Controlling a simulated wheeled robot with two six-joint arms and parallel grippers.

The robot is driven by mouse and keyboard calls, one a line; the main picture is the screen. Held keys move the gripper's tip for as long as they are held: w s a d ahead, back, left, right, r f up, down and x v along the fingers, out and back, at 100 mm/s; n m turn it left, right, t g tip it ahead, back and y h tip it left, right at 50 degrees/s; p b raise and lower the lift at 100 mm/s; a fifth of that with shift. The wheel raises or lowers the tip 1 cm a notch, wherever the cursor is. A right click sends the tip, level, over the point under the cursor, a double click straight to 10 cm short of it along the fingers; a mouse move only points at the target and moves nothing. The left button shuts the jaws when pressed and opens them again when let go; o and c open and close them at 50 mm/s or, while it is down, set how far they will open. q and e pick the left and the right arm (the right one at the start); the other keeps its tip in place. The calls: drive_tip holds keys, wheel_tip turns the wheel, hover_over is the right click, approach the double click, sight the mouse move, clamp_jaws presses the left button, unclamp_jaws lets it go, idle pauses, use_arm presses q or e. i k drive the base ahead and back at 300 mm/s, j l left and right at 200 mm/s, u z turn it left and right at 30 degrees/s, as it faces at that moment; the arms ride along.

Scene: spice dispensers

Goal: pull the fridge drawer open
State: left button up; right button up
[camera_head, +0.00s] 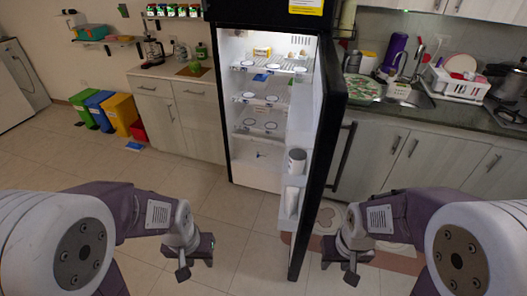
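The fridge (219,100) stands at the back centre with its dark door (326,130) swung open toward me on the right. The white drawer (256,172) is at the bottom of the lit interior, below the shelves, and looks shut. The door hides its right side. My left gripper (195,267) is in front of the fridge, low and to the left, with its fingers apart and nothing between them. My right gripper (339,270) is to the right of the open door, also open and empty. Neither gripper touches the drawer.
The door's lower end reaches down between my grippers. A white canister (297,161) and another white container (291,201) sit in the door racks. Counters flank the fridge. Coloured bins (122,113) stand at the left. Floor before the drawer is clear.

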sight(240, 137)
drive_tip(key=i+j, duration=0.5)
drive_tip(key=j, duration=0.15)
drive_tip(key=i+j, duration=0.5)
drive_tip(key=j, duration=0.15)
drive_tip(key=i+j, duration=0.5)
drive_tip(key=i+l, duration=0.1)
drive_tip(key=i, duration=0.6)
drive_tip(key=i+l, duration=0.1)
drive_tip(key=i, duration=0.6)
drive_tip(key=z, duration=0.05)
